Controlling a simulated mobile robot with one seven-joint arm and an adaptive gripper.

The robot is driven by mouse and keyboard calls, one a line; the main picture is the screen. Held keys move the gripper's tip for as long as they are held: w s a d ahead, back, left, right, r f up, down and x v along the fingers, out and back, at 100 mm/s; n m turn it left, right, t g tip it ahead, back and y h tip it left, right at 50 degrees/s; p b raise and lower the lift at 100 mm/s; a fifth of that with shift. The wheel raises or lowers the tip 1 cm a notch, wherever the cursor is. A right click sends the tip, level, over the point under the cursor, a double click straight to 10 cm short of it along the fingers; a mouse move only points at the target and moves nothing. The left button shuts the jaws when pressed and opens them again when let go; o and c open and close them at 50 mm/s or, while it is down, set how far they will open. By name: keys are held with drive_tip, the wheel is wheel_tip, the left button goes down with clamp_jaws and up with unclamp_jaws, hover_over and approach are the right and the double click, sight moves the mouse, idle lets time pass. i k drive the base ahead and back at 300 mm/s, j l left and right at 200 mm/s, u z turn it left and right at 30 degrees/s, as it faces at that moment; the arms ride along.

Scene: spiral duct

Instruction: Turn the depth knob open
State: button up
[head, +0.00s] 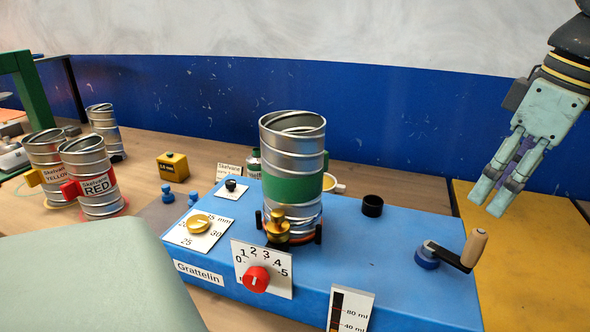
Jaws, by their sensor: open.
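A red knob (256,279) sits on a white dial plate marked 0 to 5, on the front of the blue Grattelin machine (385,265). A gold knob (199,224) sits on a white plate marked in mm, on the machine's top left. No label that I can read says which one is the depth knob. My gripper (489,206) hangs at the upper right, fingers pointing down and left. It is open and empty, well apart from both knobs.
A spiral metal duct with a green band (292,188) stands upright on the machine, with a brass fitting (277,227) before it. A crank with a wooden handle (473,248) is at right. Skelvarn cans (93,178) stand at left. A pale green surface (90,275) fills the lower left.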

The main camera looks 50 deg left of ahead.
sight(256, 279)
drive_tip(key=k, duration=1)
